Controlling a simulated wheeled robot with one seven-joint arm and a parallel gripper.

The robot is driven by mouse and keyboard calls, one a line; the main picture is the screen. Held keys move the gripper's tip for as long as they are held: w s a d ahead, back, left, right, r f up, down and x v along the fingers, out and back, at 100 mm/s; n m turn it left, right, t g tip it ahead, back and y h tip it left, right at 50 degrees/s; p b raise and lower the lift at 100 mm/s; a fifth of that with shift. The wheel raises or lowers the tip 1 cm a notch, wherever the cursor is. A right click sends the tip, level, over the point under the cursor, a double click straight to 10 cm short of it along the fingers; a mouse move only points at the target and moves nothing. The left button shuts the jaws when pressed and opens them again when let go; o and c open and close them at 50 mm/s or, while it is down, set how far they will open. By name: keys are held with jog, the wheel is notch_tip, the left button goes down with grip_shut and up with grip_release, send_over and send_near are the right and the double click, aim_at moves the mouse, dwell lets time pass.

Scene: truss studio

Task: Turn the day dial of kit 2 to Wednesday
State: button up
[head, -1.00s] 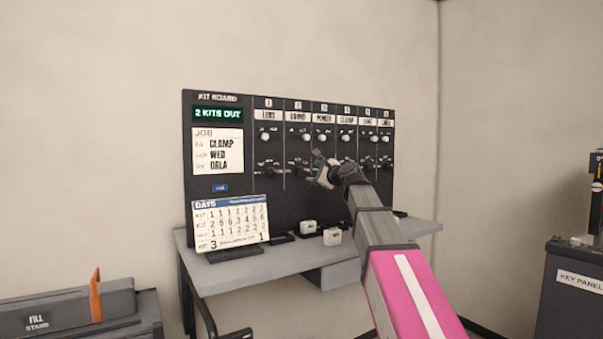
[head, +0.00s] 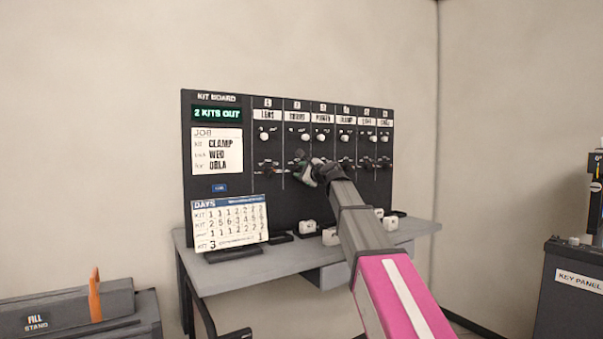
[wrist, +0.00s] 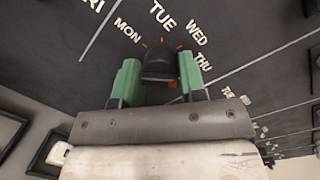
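The kit board (head: 225,215) stands on a grey table with numbered columns. My gripper (head: 305,170) is at the lower dial of column 2 and hides most of it in the head view. In the wrist view, the dark day dial (wrist: 160,65) sits between the two green fingers of my gripper (wrist: 160,82), one on each side. The fingers look very close to it; I cannot tell whether they press on it. MON, TUE, WED (wrist: 196,34) and THU are printed around the dial. Its pointer is not clear.
A job card (head: 217,150) reads CLAMP, WED, ORLA. A DAYS calendar (head: 230,222) stands on the table (head: 260,270) with small white blocks beside it. Neighbouring dials lie close on both sides. A key panel unit (head: 575,290) is at the right.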

jog(key=shift+n, duration=0.3)
jog(key=n, duration=0.4)
jog(key=shift+n+h, duration=0.5)
jog(key=shift+n, duration=1.3)
jog(key=o, duration=0.9)
jog(key=shift+s, duration=0.1)
